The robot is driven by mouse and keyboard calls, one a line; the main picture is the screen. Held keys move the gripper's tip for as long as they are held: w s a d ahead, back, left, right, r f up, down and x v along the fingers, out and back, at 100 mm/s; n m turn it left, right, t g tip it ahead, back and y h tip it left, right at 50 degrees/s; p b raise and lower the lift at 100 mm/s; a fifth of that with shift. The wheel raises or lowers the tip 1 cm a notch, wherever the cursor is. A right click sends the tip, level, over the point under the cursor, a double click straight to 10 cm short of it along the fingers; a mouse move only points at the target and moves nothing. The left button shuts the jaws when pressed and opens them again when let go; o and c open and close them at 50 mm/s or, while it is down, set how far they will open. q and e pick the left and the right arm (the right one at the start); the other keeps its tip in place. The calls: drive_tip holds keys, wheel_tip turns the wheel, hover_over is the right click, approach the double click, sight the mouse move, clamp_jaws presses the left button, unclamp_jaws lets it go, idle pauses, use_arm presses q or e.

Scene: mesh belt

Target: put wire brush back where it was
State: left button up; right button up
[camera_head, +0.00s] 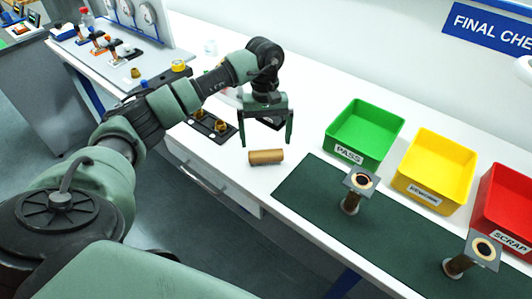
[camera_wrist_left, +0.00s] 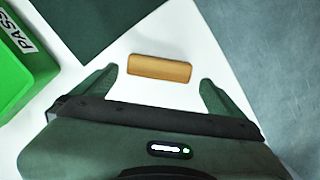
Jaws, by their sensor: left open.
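A short tan wooden piece (camera_head: 266,157), which seems to be the wire brush, lies on the white bench top near its front edge. I see no bristles on it. It also shows in the left wrist view (camera_wrist_left: 160,68), lying crosswise just beyond the fingers. My left gripper (camera_head: 267,141) is open and points down, with its two fingers spread above and just behind the wooden piece. Nothing is between the fingers (camera_wrist_left: 158,82). My right gripper is out of view.
A dark green mat (camera_head: 300,192) bears two upright parts with square flanges (camera_head: 351,202) (camera_head: 455,267). Green PASS (camera_head: 346,156), yellow (camera_head: 418,184) and red SCRAP (camera_head: 492,222) bins stand along its back. A black holder with brass pieces (camera_head: 226,136) is left of the gripper.

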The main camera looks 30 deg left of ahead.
sight(266, 150)
use_arm(q)
wheel_tip(266, 150, up, 6)
drive_tip(key=b, duration=0.1)
drive_tip(key=shift+w+a, duration=0.2)
drive_tip(key=shift+w, duration=0.1)
idle(0.4)
idle(0.9)
